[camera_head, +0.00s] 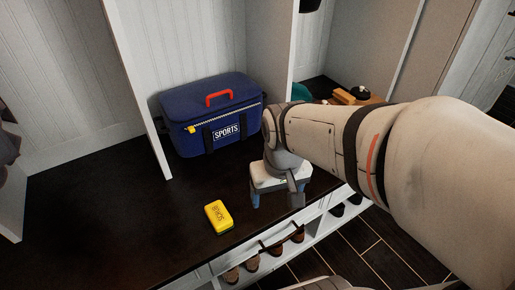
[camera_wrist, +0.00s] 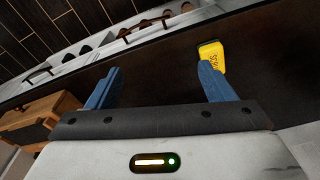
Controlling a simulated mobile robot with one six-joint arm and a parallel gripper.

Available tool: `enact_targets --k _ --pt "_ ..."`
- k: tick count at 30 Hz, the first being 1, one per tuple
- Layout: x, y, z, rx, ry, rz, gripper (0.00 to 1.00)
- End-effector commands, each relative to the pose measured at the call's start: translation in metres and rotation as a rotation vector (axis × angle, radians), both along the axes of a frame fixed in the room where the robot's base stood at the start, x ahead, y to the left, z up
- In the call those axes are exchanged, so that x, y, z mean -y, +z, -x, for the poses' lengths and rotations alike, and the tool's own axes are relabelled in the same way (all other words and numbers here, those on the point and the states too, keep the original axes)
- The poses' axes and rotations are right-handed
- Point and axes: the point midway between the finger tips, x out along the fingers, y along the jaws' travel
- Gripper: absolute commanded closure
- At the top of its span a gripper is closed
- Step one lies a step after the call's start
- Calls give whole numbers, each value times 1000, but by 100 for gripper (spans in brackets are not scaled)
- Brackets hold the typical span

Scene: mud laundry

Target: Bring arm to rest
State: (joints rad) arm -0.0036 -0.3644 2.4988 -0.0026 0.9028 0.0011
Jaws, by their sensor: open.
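My gripper (camera_head: 273,196) is over the dark bench top (camera_head: 90,215), with its fingers pointing down. In the wrist view its two blue fingers (camera_wrist: 158,86) are spread wide with nothing between them. A yellow sponge (camera_head: 217,215) with dark lettering lies on the bench to the left of my gripper, apart from it. In the wrist view the sponge (camera_wrist: 210,56) shows just beyond the right finger, which covers part of it. My arm reaches in from the right side of the head view.
A blue sports bag (camera_head: 212,115) with a red handle stands behind my gripper, by a white divider (camera_head: 137,75). Shoes (camera_head: 251,262) sit in cubbies below the bench's front edge. A wooden box (camera_wrist: 38,118) shows at left in the wrist view. The bench's left part is clear.

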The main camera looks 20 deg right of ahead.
Motion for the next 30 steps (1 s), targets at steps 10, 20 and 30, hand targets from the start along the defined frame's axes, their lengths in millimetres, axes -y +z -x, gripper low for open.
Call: enact_targets --k 10,20,30 --pt "1 1 2 1 -4 0 24" --pt "0 80 1 31 -3 1 24" --pt "0 200 -1 86 -2 0 24"
